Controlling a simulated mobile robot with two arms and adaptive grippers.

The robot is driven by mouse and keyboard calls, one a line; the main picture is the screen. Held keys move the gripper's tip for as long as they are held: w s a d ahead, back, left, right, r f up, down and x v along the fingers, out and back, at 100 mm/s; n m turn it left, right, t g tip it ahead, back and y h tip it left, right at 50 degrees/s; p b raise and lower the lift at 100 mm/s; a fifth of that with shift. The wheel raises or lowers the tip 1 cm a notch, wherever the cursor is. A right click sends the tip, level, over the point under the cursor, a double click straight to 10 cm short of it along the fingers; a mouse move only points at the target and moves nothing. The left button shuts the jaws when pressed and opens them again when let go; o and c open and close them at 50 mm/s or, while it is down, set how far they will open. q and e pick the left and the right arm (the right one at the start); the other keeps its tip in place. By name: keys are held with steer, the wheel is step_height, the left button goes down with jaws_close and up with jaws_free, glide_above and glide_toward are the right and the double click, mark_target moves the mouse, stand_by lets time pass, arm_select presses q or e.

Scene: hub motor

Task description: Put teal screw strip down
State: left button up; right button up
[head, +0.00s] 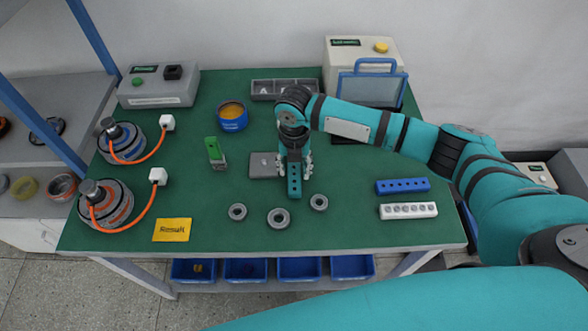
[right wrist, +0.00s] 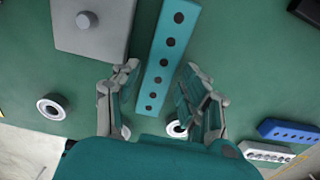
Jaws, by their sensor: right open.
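The teal screw strip (head: 294,181) is a long bar with a row of dark holes, lying on the green table near its middle. In the right wrist view the strip (right wrist: 163,60) runs up between the two fingers. My left gripper does not show; a teal arm link of mine crosses the bottom of the head view.
A grey block (head: 263,165) lies just left of the strip. Several grey rings, including one ring (head: 278,218), lie in front. A blue strip (head: 403,185) and a white strip (head: 408,211) lie to the right. Two motors with orange cables, one motor (head: 105,204), stand left.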

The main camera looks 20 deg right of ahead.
steer(key=shift+f, duration=0.55)
jaws_close()
steer(key=shift+r, duration=0.1)
